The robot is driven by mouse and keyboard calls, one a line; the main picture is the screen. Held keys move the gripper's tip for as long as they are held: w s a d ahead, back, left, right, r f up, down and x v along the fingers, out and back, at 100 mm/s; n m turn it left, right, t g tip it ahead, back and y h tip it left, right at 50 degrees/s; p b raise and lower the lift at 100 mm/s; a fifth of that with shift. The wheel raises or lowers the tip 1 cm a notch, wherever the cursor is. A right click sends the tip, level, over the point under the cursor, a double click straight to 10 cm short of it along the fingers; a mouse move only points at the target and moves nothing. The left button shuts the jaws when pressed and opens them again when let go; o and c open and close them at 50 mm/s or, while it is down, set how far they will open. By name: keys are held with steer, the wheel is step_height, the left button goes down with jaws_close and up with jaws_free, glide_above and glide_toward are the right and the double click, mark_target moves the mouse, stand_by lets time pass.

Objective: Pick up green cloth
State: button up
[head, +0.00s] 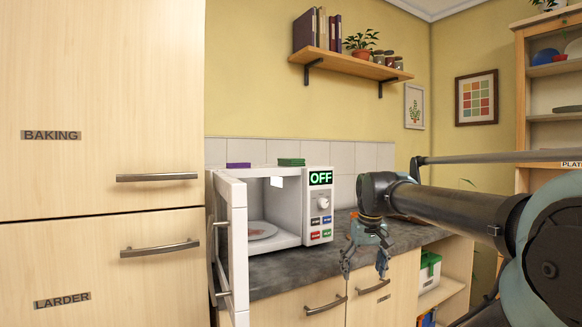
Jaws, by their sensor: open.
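A small flat green item (291,162), which looks like a folded green cloth, lies on top of the white microwave (318,235). My gripper (364,272) is open and points down, in front of the counter edge. It is to the right of the microwave and lower than the green item, well apart from it. Nothing shows between its fingers.
The microwave door (238,250) stands open, with a plate (262,231) inside. A purple item (238,165) lies left of the green one. A wall shelf (350,66) hangs above. Tall cupboards (100,150) fill the left. A bin with green (430,270) stands at lower right.

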steer(key=w+a+r+n, duration=0.1)
steer(key=w+a+r, duration=0.3)
steer(key=r, duration=0.6)
steer(key=w+a+r+n+y, duration=0.1)
steer(key=w+r, duration=0.6)
steer(key=r, duration=0.2)
steer(key=w+a+r+n, duration=0.1)
steer(key=w+a+r, duration=0.3)
steer(key=r, duration=0.6)
step_height(320, 180, up, 18)
steer(key=n+t+y, duration=0.1)
steer(key=n, duration=0.1)
glide_above(291, 162)
steer(key=d, duration=0.4)
steer(key=x, duration=1.7)
steer(key=shift+w+a, duration=0.2)
steer(key=shift+w, duration=0.1)
steer(key=c, duration=1.1)
